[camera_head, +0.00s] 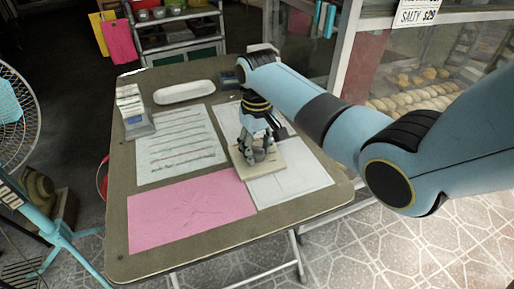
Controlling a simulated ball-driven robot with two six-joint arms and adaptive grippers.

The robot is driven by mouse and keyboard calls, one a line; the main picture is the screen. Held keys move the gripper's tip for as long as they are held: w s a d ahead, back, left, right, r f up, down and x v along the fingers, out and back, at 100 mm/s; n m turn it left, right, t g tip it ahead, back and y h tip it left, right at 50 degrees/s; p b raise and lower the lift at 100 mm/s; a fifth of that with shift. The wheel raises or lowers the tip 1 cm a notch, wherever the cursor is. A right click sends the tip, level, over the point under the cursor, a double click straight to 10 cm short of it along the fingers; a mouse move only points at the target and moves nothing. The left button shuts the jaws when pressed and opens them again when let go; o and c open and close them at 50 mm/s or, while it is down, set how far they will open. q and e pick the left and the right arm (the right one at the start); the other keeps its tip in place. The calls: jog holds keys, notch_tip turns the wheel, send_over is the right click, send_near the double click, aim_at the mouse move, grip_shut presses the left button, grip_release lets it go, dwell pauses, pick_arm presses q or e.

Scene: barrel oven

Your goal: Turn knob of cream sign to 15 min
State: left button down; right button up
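The cream sign (271,167) lies flat on the folding table, partly over the white sheets at the right of the middle. My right gripper (258,155) points down right over the sign, with its dark fingers at or just above the sign's surface. The knob and the time marks are not visible; the fingers cover the middle of the sign. I cannot tell whether the fingers are open, shut or touching the knob. My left gripper is not in view.
The table (300,213) also bears a pink sheet (190,213), a printed sheet (180,145), a white oblong tray (185,92) and a small stand with cards (133,110). A fan (12,110) stands at the left. A glass case of bread (425,90) stands behind my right arm.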

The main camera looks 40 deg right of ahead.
jog(key=c, duration=0.5)
jog(key=n+p, duration=0.3)
jog(key=shift+r, duration=0.2)
jog(key=n+p, duration=0.2)
jog(key=n, duration=0.1)
jog(key=shift+w+f+n+p, duration=0.15)
jog(key=shift+n+p, duration=0.6)
jog(key=shift+n, duration=0.55)
jog(key=o, duration=1.2)
